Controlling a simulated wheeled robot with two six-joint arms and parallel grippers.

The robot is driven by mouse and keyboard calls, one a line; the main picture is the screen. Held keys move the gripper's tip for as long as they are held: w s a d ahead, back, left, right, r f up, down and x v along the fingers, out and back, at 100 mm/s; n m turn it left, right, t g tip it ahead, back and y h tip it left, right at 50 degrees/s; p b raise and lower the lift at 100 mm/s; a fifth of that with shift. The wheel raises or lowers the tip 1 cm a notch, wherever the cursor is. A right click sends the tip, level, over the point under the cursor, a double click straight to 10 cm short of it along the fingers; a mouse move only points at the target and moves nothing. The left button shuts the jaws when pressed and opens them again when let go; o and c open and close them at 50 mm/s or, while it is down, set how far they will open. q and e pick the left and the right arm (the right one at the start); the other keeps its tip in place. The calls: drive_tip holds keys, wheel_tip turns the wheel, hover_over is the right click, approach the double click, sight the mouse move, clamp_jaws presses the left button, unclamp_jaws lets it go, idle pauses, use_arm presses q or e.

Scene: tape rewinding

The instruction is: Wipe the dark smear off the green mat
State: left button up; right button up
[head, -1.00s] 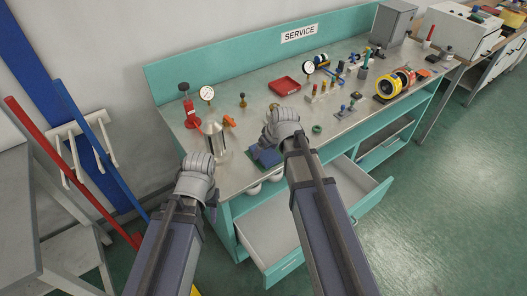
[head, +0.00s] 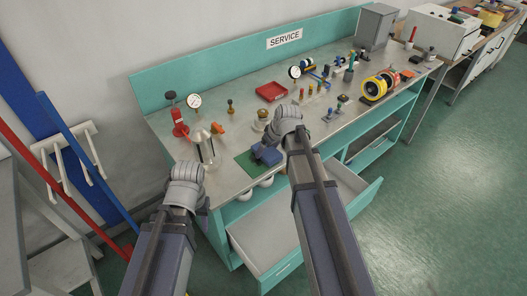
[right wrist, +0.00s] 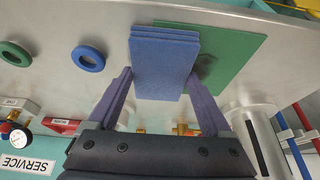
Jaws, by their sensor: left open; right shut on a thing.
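The green mat (head: 246,163) lies flat near the front edge of the bench; it also shows in the right wrist view (right wrist: 231,55). A dark smear (right wrist: 206,66) shows on it, close beside a blue layered pad (right wrist: 164,65) and partly hidden by it. My right gripper (right wrist: 158,88) is shut on the pad, with a finger on each side. The pad (head: 267,156) is over the right part of the mat in the head view; I cannot tell whether it touches. My left gripper (head: 187,172) is open and empty, left of the mat, its fingertips hard to see.
A metal cylinder (head: 205,148) stands just left of the mat. Blue (right wrist: 88,58) and green (right wrist: 14,53) rings lie beside the pad in the right wrist view. An open drawer (head: 275,225) juts out below.

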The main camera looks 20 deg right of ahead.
sight(250, 162)
drive_tip(key=shift+d+r, duration=0.1)
drive_tip(key=shift+d, duration=0.05)
drive_tip(key=shift+s+a+f, duration=0.1)
drive_tip(key=shift+s+a, duration=0.25)
drive_tip(key=shift+a, duration=0.5)
drive_tip(key=shift+s+a+f, duration=0.1)
drive_tip(key=shift+s+a, duration=0.25)
drive_tip(key=shift+a, duration=0.5)
drive_tip(key=shift+s+a+r, duration=0.1)
drive_tip(key=shift+s+a, duration=0.25)
drive_tip(key=shift+a, duration=0.5)
drive_tip(key=shift+s+a, duration=0.3)
drive_tip(key=shift+a, duration=0.5)
wheel_tip(250, 162, up, 6)
drive_tip(key=p, duration=0.6)
drive_tip(key=shift+w, duration=0.1)
drive_tip(key=shift+r, duration=0.1)
